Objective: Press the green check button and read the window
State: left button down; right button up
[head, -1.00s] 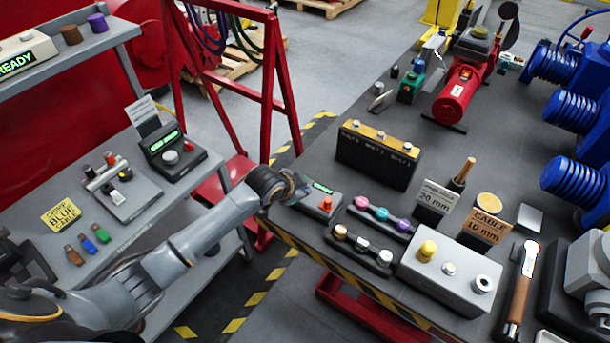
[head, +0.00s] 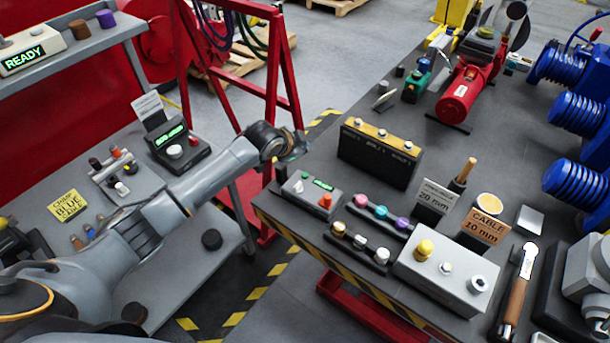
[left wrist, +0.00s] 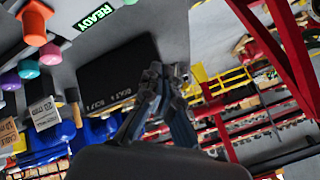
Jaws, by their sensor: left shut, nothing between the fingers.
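A small grey box (head: 309,194) with a lit green window (head: 323,184) and an orange-red knob (head: 325,201) sits at the near left corner of the dark table. In the left wrist view the window (left wrist: 95,17) reads READY, and the orange knob (left wrist: 35,20) shows beside it. My right gripper is not in view.
A black case (head: 378,157) stands behind the box. Pink, blue and purple knobs (head: 381,213) are to its right. A grey block with a yellow knob (head: 446,270) is nearer. The left shelf holds another device with a green display (head: 178,147).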

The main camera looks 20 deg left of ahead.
pick_arm(q)
jog(key=b, duration=0.6)
send_over(303, 176)
notch_tip(303, 176, down, 7)
jog(key=shift+r, duration=0.1)
jog(key=shift+f+b, duration=0.35)
jog(key=shift+f, duration=0.4)
jog(key=shift+d, duration=0.1)
jog(key=shift+f, duration=0.4)
